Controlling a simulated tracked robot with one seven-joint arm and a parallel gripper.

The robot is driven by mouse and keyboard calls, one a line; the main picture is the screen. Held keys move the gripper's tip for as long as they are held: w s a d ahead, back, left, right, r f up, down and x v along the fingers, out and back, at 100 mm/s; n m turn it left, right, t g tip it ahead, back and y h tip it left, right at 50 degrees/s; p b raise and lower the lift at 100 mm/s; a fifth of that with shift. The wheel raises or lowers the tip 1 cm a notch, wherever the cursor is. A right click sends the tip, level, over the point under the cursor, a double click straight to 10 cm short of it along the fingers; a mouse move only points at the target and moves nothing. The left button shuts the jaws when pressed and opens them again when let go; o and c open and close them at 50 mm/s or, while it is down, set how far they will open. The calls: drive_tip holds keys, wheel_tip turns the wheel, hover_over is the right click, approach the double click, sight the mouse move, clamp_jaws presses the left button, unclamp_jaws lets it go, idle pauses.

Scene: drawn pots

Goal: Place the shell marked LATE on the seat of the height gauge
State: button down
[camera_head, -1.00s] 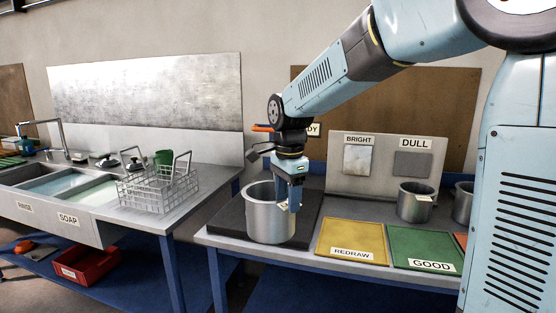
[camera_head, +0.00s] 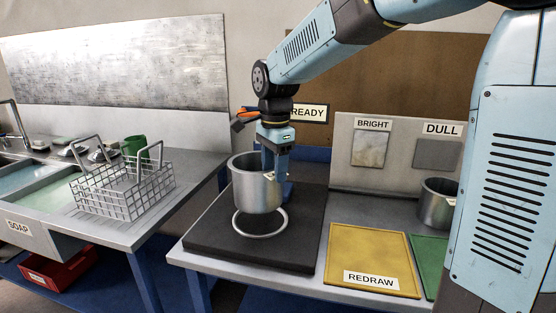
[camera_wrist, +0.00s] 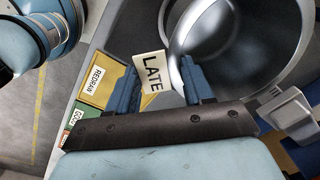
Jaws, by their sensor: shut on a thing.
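The shell is an open metal pot (camera_head: 255,190); its white tag reading LATE (camera_wrist: 152,72) shows in the wrist view, where the shell's wall and inside (camera_wrist: 235,45) fill the upper right. My gripper (camera_head: 276,172) is shut on the shell at its right side, with the tag between the fingers in the wrist view. In the head view the shell hangs upright, apparently above a pale ring (camera_head: 260,222), which looks like the seat, on a dark square base (camera_head: 298,225). The shell hides the ring's back part. The gap's height is hard to tell.
A yellow REDRAW mat (camera_head: 365,255) and a green mat (camera_head: 427,262) lie to the right. Another metal pot (camera_head: 436,205) stands behind them, under the BRIGHT and DULL panel. A wire basket (camera_head: 125,190) stands on the sink counter at left.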

drive_tip(key=shift+a, duration=0.1)
drive_tip(key=shift+w, duration=0.1)
drive_tip(key=shift+d, duration=0.3)
drive_tip(key=shift+f, duration=3.4)
drive_tip(key=shift+c, duration=1.8)
unclamp_jaws()
drive_tip(key=shift+r, duration=0.1)
drive_tip(key=r, duration=1.3)
drive_tip(key=shift+s+d+r, duration=0.15)
drive_tip(key=shift+s+r, duration=0.1)
drive_tip(key=shift+s, duration=0.05)
